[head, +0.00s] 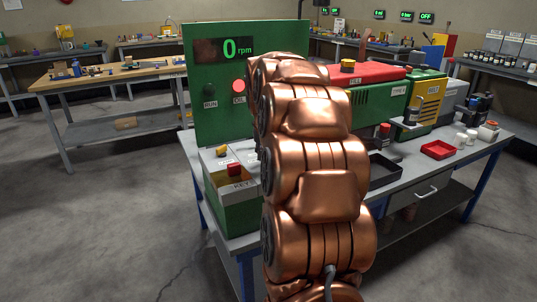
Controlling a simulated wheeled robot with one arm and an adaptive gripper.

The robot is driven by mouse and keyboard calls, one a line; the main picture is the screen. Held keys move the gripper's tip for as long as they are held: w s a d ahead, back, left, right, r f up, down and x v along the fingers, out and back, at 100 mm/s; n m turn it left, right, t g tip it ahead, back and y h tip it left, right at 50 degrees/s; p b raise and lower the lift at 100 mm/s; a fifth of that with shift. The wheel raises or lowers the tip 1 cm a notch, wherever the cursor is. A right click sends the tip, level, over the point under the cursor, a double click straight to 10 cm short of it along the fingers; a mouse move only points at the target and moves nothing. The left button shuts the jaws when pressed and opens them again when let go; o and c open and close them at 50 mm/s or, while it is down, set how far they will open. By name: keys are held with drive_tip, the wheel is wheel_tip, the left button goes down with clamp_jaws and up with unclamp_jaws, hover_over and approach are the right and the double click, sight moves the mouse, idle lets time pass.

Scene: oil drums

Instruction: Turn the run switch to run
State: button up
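A green upright panel (205,119) bears a display (238,49) reading 0 rpm. Below it are a dark lamp (209,90) labelled RUN and a red lamp (239,86) labelled OIL. In front is a green control box (230,205) with a yellow knob (221,151) and a red knob (234,169) on top. The small labels by the knobs are too small to read, so I cannot tell which is the run switch. My copper arm covers the right part of the panel and box. My gripper is not visible; the arm's far end is hidden behind its own links.
A green machine with a red lid (366,73) and a yellow cap (348,65) stands right of my arm. A black tray (384,172) and red tray (438,149) lie on the bench. A wooden-topped table (110,79) is at left. Floor (90,220) at front left is clear.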

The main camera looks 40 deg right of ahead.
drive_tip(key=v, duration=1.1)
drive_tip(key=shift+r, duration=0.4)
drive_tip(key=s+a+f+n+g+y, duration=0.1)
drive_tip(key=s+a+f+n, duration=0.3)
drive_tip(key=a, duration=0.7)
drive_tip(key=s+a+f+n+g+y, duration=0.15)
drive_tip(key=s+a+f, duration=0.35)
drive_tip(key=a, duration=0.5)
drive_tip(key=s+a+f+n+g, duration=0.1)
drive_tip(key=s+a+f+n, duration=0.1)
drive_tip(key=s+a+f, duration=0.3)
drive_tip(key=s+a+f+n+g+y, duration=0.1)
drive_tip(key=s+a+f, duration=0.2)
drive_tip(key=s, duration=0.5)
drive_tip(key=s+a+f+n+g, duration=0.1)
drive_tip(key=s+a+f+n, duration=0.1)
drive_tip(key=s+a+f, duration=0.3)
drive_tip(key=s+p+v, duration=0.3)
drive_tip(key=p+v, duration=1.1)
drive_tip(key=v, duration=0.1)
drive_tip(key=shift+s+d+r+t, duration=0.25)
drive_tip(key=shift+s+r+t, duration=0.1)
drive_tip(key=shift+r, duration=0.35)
